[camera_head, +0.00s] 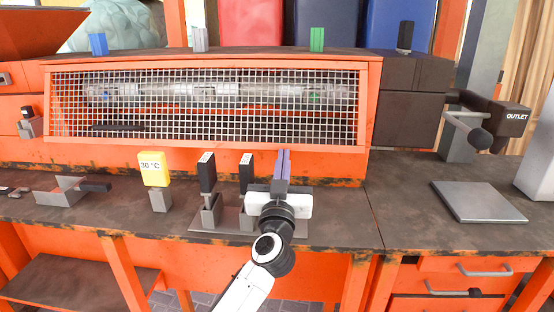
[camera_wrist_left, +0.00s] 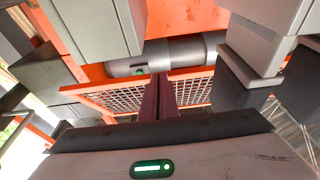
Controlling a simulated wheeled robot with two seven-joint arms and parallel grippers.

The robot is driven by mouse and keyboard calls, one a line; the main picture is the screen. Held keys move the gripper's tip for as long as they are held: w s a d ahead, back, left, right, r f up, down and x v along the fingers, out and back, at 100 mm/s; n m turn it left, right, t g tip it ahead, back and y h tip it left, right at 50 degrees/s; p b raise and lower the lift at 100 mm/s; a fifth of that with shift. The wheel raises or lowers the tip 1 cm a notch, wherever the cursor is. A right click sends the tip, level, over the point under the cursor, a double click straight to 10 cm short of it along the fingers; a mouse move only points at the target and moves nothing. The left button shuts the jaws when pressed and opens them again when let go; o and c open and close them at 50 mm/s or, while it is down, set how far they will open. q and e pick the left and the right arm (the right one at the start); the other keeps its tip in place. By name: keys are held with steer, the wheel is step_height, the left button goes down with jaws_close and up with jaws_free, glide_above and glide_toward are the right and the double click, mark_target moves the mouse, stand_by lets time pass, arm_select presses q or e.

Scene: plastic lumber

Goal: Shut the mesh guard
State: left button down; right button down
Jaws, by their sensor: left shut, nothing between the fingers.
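The mesh guard (camera_head: 210,112) is a wide orange frame with a pale wire grid. In the head view it spans the front of the orange machine, and a grey roller shows through it. I cannot tell whether it sits flush. In the left wrist view the guard (camera_wrist_left: 118,98) shows beyond the fingertips, with the roller (camera_wrist_left: 165,55) also in sight. My left gripper (camera_head: 283,158) is shut and empty, fingers pointing up, at the height of the guard's lower edge and right of its middle. It also shows in the left wrist view (camera_wrist_left: 158,82). My right gripper is out of view.
Two black-handled levers (camera_head: 208,175) and (camera_head: 246,175) stand beside my left gripper. A yellow 30 °C tag (camera_head: 154,169) is left of them. A dark lever (camera_head: 80,186) lies further left. A grey plate (camera_head: 478,202) and the OUTLET fitting (camera_head: 505,120) are at right.

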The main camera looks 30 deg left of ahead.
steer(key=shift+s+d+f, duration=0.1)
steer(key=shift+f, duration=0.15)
